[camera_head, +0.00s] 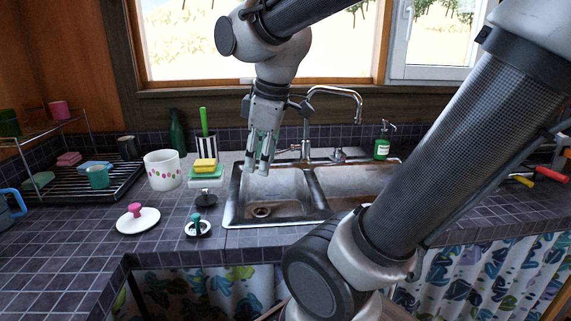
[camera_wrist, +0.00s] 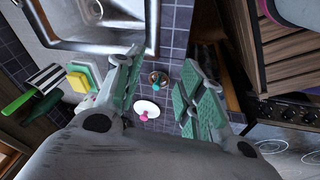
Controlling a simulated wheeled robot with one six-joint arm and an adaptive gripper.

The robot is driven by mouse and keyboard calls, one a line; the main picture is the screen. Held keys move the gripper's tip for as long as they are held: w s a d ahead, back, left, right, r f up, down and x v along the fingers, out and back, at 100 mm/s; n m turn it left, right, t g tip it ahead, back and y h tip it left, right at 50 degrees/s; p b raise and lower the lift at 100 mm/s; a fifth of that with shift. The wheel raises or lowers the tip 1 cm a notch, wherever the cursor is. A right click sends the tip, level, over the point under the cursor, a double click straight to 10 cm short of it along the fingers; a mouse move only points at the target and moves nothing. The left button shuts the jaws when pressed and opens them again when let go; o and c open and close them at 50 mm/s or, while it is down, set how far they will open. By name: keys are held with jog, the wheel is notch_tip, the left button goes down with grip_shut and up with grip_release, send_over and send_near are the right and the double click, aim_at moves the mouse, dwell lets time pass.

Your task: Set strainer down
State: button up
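A small round strainer with a teal knob (camera_head: 198,229) sits upright on the tiled counter left of the sink. It also shows between my fingers in the wrist view (camera_wrist: 158,79), on the counter beyond them. A dark round stopper-like piece (camera_head: 205,196) lies just behind it; which of the two the task means I cannot tell. My gripper (camera_head: 258,168) hangs above the left part of the sink (camera_head: 233,205). Its fingers are apart in the wrist view (camera_wrist: 160,95), with nothing seen held between them.
A white disc with a pink knob (camera_head: 138,220) lies further left. A dotted pot (camera_head: 162,170), a yellow sponge (camera_head: 205,165) and a striped utensil cup (camera_head: 206,147) stand behind. A dish rack (camera_head: 90,187) is at left. The faucet (camera_head: 335,91) rises right of my gripper.

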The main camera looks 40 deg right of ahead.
jog(key=s+d+m+t, duration=0.1)
jog(key=s+d+m, duration=0.1)
jog(key=s+m, duration=0.3)
jog(key=m, duration=0.3)
jog(key=shift+s+d+f, duration=0.2)
jog(key=shift+d+f, duration=0.1)
jog(key=shift+f, duration=0.05)
